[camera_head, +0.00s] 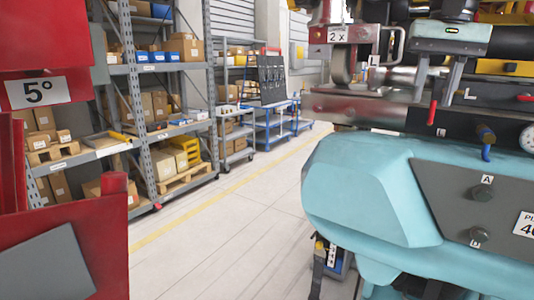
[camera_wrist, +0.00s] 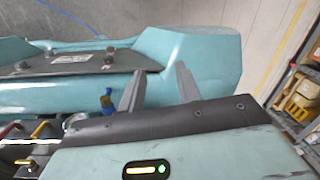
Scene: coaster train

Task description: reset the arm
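My gripper (camera_head: 433,95) hangs at the upper right of the head view, a teal hand with two grey fingers pointing down. In the wrist view the two fingers (camera_wrist: 160,75) stand apart with nothing held between them. They show over the large teal machine body (camera_head: 365,190), which also fills the upper part of the wrist view (camera_wrist: 200,52). I cannot tell how far the fingertips are above it. A red lever (camera_head: 432,112) shows near the fingers in the head view; I see no contact.
A blue-handled valve (camera_head: 486,140) and a gauge (camera_head: 528,138) sit on the machine's right side. A red structure (camera_head: 75,240) stands at the left. Shelves (camera_head: 145,110) with boxes line the back left. The floor (camera_head: 220,215) between is clear.

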